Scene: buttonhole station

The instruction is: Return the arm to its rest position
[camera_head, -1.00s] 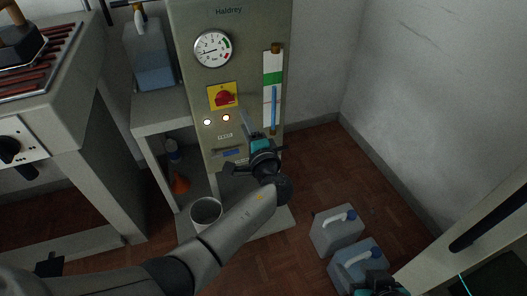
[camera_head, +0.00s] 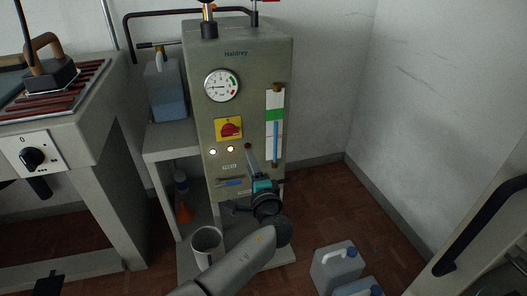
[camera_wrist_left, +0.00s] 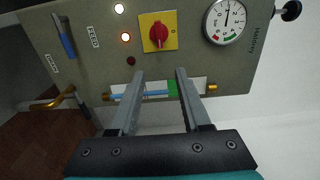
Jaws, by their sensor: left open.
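My left gripper (camera_head: 249,152) is in front of the lower part of the grey Haldrey boiler cabinet (camera_head: 240,65), its jaws apart and nothing between them. My left arm comes in from the bottom of the head view. In the left wrist view, the two fingers (camera_wrist_left: 160,76) stand apart before the panel, with the gauge tube (camera_wrist_left: 158,93) showing behind them. The red knob on its yellow plate (camera_head: 229,129) is above the gripper in the head view, and it also shows in the left wrist view (camera_wrist_left: 158,32). My right gripper is out of view.
A pressure dial (camera_head: 222,86) and two lit lamps (camera_head: 230,149) are on the panel. Left are a shelf with a jug (camera_head: 166,98) and a metal bucket (camera_head: 206,242). Jugs (camera_head: 335,270) stand on the floor at right. Open floor lies right of the cabinet.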

